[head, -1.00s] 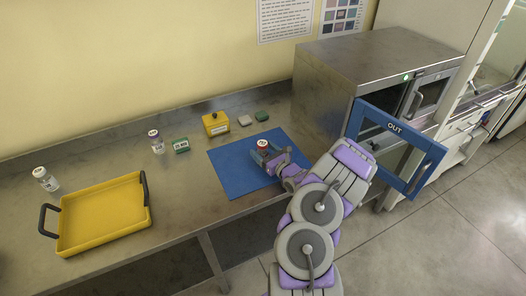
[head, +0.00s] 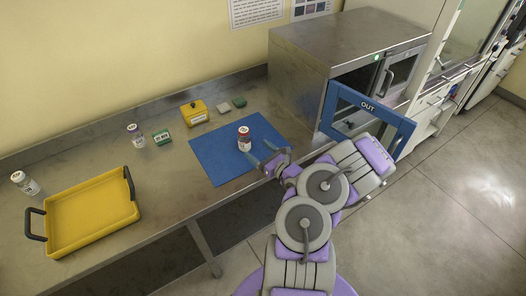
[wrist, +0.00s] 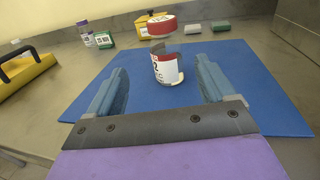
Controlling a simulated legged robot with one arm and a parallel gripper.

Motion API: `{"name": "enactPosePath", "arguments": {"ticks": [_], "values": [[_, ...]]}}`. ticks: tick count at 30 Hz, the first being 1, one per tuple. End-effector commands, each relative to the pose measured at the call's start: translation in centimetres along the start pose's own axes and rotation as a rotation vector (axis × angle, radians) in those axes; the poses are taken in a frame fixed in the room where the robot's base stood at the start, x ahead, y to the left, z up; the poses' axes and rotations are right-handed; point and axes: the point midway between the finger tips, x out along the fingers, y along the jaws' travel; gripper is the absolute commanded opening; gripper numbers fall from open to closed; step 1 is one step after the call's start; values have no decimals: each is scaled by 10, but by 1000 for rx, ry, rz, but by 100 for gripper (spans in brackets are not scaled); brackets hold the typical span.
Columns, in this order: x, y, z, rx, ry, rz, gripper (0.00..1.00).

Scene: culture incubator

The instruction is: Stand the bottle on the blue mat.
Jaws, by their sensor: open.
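The bottle (head: 244,139), with a red cap and a white and red label, stands upright on the blue mat (head: 212,157). In the wrist view the bottle (wrist: 166,68) is ahead of the fingers, and the mat (wrist: 255,90) spreads around it. My gripper (head: 263,156) is open and empty, just in front of and to the right of the bottle. Its two fingers (wrist: 163,85) are spread wide in the wrist view, with the bottle beyond their tips. The bottle appears clear of both fingers.
A yellow tray (head: 79,247) with dark handles lies at left.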

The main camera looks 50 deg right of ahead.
Motion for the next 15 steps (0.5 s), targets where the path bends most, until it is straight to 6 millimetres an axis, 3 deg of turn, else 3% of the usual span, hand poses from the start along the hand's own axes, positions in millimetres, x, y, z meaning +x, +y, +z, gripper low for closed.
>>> {"name": "enactPosePath", "arguments": {"ticks": [5,10,13,15], "values": [[-14,-3,-1,5,0,-1,83],[-12,-1,2,0,-6,16,83],[2,22,23,-34,-32,93,83],[18,52,50,-79,-66,190,83]]}}
